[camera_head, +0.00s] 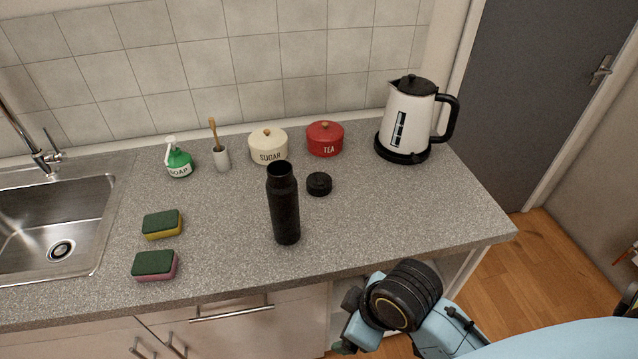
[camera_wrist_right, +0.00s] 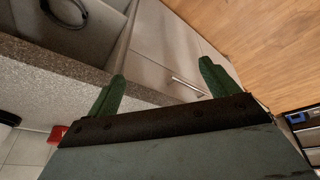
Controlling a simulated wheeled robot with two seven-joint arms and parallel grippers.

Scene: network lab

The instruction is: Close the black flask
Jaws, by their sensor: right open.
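The black flask (camera_head: 284,208) stands upright on the grey speckled counter, with its top uncovered. Its black cap (camera_head: 319,184) lies on the counter just to the right of and behind the flask, apart from it. My right gripper (camera_head: 343,346) is low in front of the counter's front edge, away from both the flask and the cap. In the right wrist view its two green fingers (camera_wrist_right: 160,80) are spread apart with nothing between them. My left gripper does not show.
A white kettle (camera_head: 409,120), red tea jar (camera_head: 325,139), cream sugar jar (camera_head: 268,146), brush holder (camera_head: 221,158) and soap bottle (camera_head: 178,160) line the back. Two sponges (camera_head: 162,224) (camera_head: 155,265) lie left of the flask, near the sink (camera_head: 50,235).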

